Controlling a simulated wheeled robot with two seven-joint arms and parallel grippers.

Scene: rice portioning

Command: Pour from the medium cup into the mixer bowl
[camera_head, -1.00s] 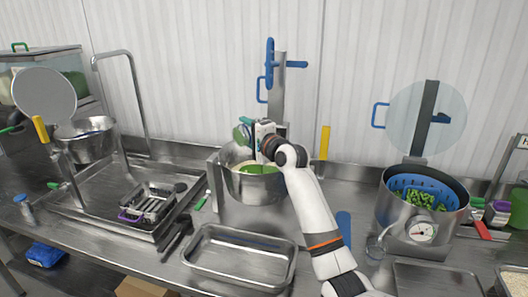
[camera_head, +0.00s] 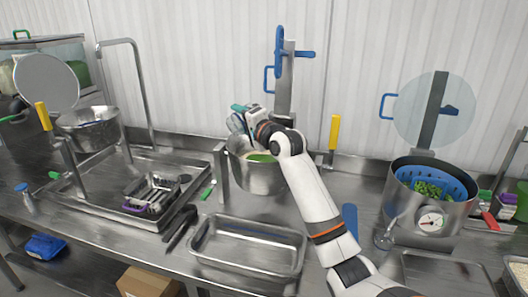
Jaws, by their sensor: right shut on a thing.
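The mixer bowl (camera_head: 258,181) is a steel bowl at the middle back of the counter, with some green and pale contents showing inside. My right gripper (camera_head: 245,120) is above the bowl's left back rim, its arm coming in from the lower right. It is shut on a small clear cup (camera_head: 236,123) with a teal part, which I take as the medium cup. The cup looks tilted, and its inside is too small to make out. My left gripper is not in view.
An empty steel tray (camera_head: 248,246) lies in front of the bowl. A pot with a blue basket (camera_head: 432,187) of green pieces stands at right. The mixer's blue-handled post (camera_head: 284,80) rises behind the bowl.

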